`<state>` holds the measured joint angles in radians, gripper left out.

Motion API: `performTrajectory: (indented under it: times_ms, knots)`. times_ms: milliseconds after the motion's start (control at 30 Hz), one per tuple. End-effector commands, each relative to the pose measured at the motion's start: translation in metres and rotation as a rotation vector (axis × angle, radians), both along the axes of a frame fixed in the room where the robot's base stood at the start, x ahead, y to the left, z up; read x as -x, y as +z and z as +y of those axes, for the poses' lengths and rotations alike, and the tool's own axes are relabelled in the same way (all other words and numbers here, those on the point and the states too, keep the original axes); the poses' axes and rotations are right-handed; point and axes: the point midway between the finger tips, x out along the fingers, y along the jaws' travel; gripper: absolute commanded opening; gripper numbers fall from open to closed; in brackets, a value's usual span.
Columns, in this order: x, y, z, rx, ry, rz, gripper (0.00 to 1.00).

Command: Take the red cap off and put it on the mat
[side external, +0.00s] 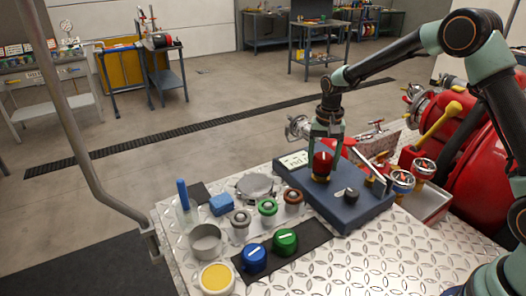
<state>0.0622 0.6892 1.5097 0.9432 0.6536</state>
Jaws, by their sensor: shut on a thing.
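The red cap (322,165) is at the blue panel block (345,213), with my gripper (323,150) coming down on it from above. My gripper is shut on the red cap. The cap looks upright; I cannot tell whether it still touches its seat. The dark mat (316,233) lies at the front of the metal deck. A blue cap (254,258) and a green cap (285,242) sit on it, with bare mat at its right end.
A black knob (347,195) stands on the block. Left of it are several ringed fittings (267,208), a blue sponge-like block (222,204), a metal cup (206,242) and a yellow-topped tin (216,278). Gauges (402,181) and red machinery (478,150) crowd the right.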

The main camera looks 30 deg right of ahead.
Motion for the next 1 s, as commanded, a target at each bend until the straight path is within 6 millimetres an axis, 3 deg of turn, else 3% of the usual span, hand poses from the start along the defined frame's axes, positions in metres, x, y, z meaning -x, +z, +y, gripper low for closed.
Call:
performTrajectory:
  times_ms: [433,800,1000]
  knots:
    - [-0.0008,0.0001,0.0001,0.000,0.076,-0.003,0.03]
    - [-0.0010,0.0000,0.0002,0.001,0.463,-0.003,0.03]
    - [-0.0010,-0.0001,0.0003,0.001,0.500,-0.004,0.03]
